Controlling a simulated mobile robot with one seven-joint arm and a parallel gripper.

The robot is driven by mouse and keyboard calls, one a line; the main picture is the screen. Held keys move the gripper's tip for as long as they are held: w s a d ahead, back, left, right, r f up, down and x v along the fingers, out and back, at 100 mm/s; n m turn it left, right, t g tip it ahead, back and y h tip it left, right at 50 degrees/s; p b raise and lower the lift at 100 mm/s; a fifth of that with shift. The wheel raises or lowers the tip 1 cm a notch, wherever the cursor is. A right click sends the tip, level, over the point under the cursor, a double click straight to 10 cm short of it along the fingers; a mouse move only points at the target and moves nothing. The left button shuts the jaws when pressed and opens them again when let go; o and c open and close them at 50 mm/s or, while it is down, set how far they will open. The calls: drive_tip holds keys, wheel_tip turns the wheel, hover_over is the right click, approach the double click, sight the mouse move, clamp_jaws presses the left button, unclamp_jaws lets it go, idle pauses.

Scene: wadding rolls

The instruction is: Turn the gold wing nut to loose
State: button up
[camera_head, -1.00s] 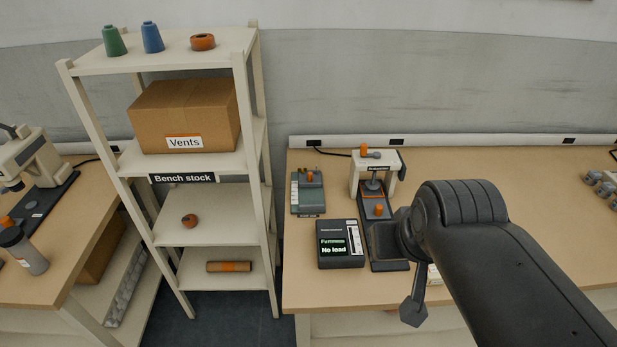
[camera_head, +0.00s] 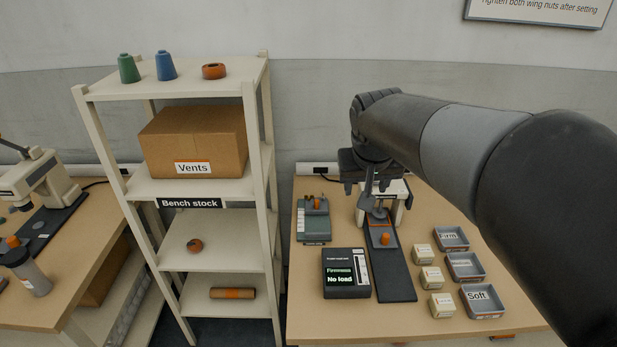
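The testing stand (camera_head: 396,188) is a white frame over a long dark base (camera_head: 391,277) on the right bench, with a grey plunger and an orange knob (camera_head: 385,239) low at its front. My gripper (camera_head: 371,187) is above and in front of the top of this frame and covers part of it. The orange part seen earlier on top of the frame is hidden behind my gripper. I cannot make out a gold wing nut. My fingertips are small and dark against the stand, so their opening is unclear.
A readout box (camera_head: 346,274) showing "No load" stands left of the base. A grey device (camera_head: 314,222) with an orange knob is behind it. Several pale blocks (camera_head: 432,278) and labelled trays (camera_head: 465,266) lie to the right. A shelf rack (camera_head: 262,130) stands left of the bench.

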drive_tip(key=w+a+f, duration=0.3)
drive_tip(key=w, duration=0.6)
drive_tip(key=w+a+f, duration=0.3)
drive_tip(key=w+f, duration=0.1)
drive_tip(key=w, duration=0.5)
drive_tip(key=shift+g+y, duration=0.4)
drive_tip(key=w+a+f, duration=0.1)
drive_tip(key=w+f, duration=0.4)
drive_tip(key=f, duration=0.2)
drive_tip(key=w+a+f, duration=0.2)
drive_tip(key=w+f, duration=0.4)
drive_tip(key=f, duration=0.2)
drive_tip(key=w+a+f, duration=0.1)
drive_tip(key=w+f, duration=0.5)
drive_tip(key=f, duration=0.2)
drive_tip(key=shift+w+a, duration=0.25)
drive_tip(key=shift+a, duration=0.15)
drive_tip(key=c, duration=1)
